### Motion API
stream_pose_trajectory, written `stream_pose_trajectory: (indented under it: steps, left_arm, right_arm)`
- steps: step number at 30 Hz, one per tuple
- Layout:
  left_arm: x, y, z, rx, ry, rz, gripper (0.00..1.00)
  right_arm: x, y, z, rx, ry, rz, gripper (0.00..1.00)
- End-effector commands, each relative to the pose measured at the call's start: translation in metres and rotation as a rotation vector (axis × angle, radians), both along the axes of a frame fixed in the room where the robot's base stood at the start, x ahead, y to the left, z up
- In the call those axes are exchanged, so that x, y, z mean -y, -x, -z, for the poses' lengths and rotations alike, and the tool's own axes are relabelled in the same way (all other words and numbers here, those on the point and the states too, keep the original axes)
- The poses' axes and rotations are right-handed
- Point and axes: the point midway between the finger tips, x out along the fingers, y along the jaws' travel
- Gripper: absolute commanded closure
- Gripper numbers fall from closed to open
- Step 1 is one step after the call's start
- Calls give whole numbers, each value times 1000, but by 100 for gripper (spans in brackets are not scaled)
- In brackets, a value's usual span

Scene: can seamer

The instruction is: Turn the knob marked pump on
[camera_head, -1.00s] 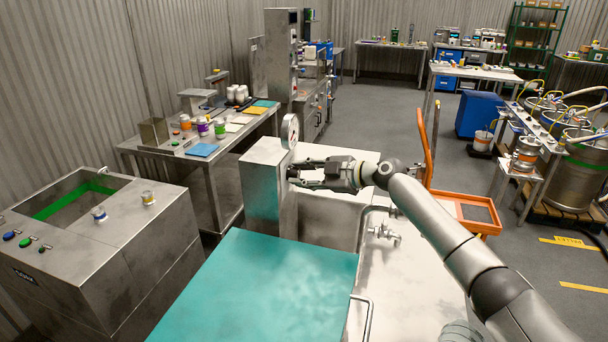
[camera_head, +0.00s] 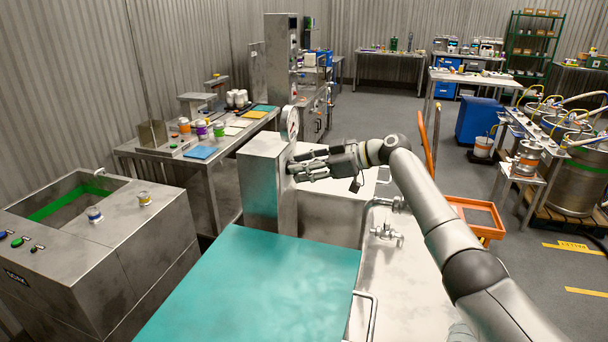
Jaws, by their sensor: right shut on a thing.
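My right gripper (camera_head: 306,165) reaches in from the right and has its fingertips against the right-hand face of the upright steel box (camera_head: 262,188). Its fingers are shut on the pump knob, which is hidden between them. I cannot read the knob's marking or its angle from here. A round white gauge (camera_head: 292,124) stands on top of the box, just above my fingers. My left gripper is not in view.
A teal panel (camera_head: 260,285) lies in front of the box. A steel tap (camera_head: 386,232) and bent pipes stand right of it, below my right arm. A steel cabinet (camera_head: 95,235) with cans stands left. An orange cart (camera_head: 478,218) stands behind my arm.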

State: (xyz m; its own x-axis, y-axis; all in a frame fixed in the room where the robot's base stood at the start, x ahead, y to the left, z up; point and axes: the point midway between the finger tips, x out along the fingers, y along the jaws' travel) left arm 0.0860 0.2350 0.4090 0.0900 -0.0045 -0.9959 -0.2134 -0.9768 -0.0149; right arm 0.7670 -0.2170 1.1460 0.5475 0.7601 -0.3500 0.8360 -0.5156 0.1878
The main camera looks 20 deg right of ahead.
Motion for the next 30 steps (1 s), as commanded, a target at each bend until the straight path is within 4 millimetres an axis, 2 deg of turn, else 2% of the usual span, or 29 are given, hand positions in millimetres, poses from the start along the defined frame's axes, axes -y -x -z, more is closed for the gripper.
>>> stream_pose_trajectory:
  steps: [12, 30]
  left_arm:
    - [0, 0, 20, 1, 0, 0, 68]
    - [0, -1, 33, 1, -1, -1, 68]
  right_arm:
    - [0, -2, 1, -281, -191, -2, 94]
    - [2, -3, 0, -414, -279, -1, 94]
